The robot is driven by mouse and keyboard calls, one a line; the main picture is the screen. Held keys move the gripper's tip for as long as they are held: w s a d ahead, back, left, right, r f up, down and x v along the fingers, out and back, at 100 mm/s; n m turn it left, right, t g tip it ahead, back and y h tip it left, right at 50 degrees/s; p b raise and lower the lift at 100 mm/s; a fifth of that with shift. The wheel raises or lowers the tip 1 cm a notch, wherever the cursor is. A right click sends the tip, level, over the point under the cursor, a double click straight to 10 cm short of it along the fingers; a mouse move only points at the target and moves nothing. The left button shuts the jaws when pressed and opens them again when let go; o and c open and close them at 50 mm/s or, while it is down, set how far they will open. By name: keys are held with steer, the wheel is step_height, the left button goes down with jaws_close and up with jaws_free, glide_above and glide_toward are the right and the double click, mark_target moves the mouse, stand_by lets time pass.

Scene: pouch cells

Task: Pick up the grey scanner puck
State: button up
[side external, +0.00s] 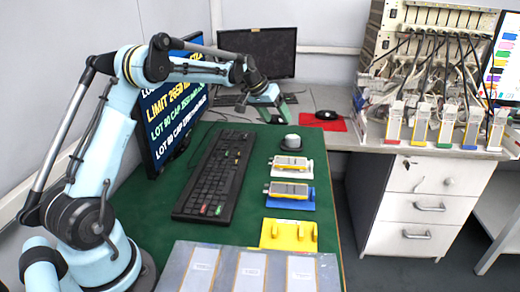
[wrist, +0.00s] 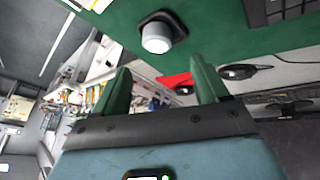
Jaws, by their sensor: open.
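The grey scanner puck (side external: 291,143) sits on the green mat, near its back right edge, beyond the row of yellow-topped devices. It has a pale grey domed top on a dark base. In the wrist view the puck (wrist: 157,38) is near the top centre, beyond the fingertips. My gripper (side external: 278,112) is above the mat, behind and slightly left of the puck, apart from it. In the wrist view my gripper (wrist: 163,75) shows two green fingers spread wide with nothing between them.
A black keyboard (side external: 213,175) lies left of the puck. A mouse (side external: 327,115) on a red mat (side external: 336,125) lies behind right. A monitor (side external: 178,100) stands left.

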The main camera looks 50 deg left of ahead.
mark_target(292, 137)
steer(key=x, duration=0.6)
steer(key=shift+r, duration=0.1)
steer(key=shift+w+x, duration=0.15)
steer(key=shift+x, duration=0.8)
steer(key=shift+w+x, duration=0.15)
steer(key=shift+x, duration=0.8)
steer(key=shift+w+d+f, duration=0.3)
steer(key=shift+w+f, duration=0.1)
steer(key=shift+f, duration=0.1)
steer(key=shift+d, duration=0.1)
steer(key=c, duration=0.9)
steer(key=shift+c, duration=0.4)
steer(key=shift+s, duration=0.1)
